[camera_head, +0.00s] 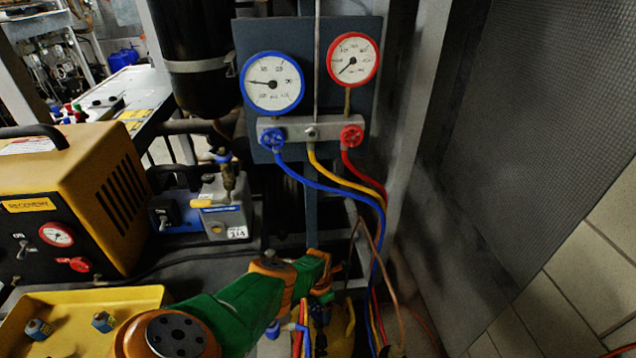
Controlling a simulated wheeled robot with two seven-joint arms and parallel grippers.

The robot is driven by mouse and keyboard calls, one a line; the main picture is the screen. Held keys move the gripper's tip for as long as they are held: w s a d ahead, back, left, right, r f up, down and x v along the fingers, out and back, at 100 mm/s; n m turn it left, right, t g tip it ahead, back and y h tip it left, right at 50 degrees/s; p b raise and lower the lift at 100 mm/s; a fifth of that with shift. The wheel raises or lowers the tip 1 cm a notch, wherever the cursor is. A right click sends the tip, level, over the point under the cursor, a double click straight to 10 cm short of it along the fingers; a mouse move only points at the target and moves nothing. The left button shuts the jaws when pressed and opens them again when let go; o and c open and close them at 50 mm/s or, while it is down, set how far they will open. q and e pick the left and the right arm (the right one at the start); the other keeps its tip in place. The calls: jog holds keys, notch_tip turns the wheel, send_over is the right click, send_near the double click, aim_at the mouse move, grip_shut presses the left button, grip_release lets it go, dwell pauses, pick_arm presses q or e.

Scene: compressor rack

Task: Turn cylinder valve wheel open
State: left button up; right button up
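My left arm, green and orange, reaches in from the bottom left. Its hand end, with my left gripper (324,292), is low in the middle, over the top of a yellow cylinder (341,335). The fingers are small and turned away from the camera, so I cannot tell whether they are open or shut, or whether they touch anything. The cylinder's valve wheel cannot be made out; the hand and the hoses cover that area. My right gripper is not in view.
A gauge manifold (312,132) with a blue gauge (272,82) and a red gauge (352,60) hangs above. Blue, yellow and red hoses (345,190) run down beside the hand. A yellow recovery unit (75,205) and a yellow tray (70,306) stand left. A grey panel (530,120) closes the right.

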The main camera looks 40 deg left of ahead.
pick_arm(q)
jog(key=c, duration=1)
jog(key=shift+n, duration=0.4)
jog(key=n, duration=0.4)
jog(key=shift+d, duration=0.1)
jog(key=n, duration=0.5)
jog(key=n+b, duration=0.1)
jog(key=n, duration=0.4)
jog(key=shift+w+n, duration=0.1)
jog(key=shift+n, duration=0.3)
jog(key=n+b, duration=0.2)
jog(key=n, duration=0.2)
jog(key=shift+n, duration=0.4)
